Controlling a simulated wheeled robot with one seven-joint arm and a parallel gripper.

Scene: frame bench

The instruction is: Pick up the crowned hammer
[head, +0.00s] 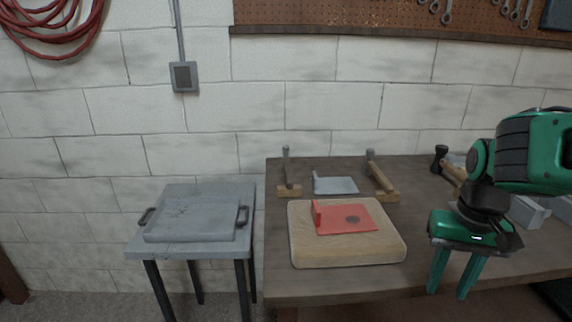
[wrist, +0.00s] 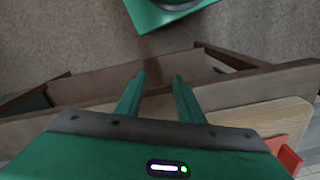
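A hammer with a black head (head: 440,153) and a wooden handle (head: 455,172) lies at the back right of the bench in the head view; my arm hides part of it. Two other wood-and-grey tools stand at the back, one on the left (head: 287,175) and one on the right (head: 380,176). I cannot tell which of these is the crowned hammer. My gripper (head: 453,274) points down by the bench's front edge, right of the wooden board. In the wrist view my gripper (wrist: 159,76) is open, with nothing between its fingers.
On the bench (head: 330,287) lies a wooden board (head: 300,245) bearing a red angled plate (head: 335,219). A grey plate (head: 336,186) lies behind it. Grey blocks (head: 527,212) sit at right. A side table with a grey handled slab (head: 190,215) stands left.

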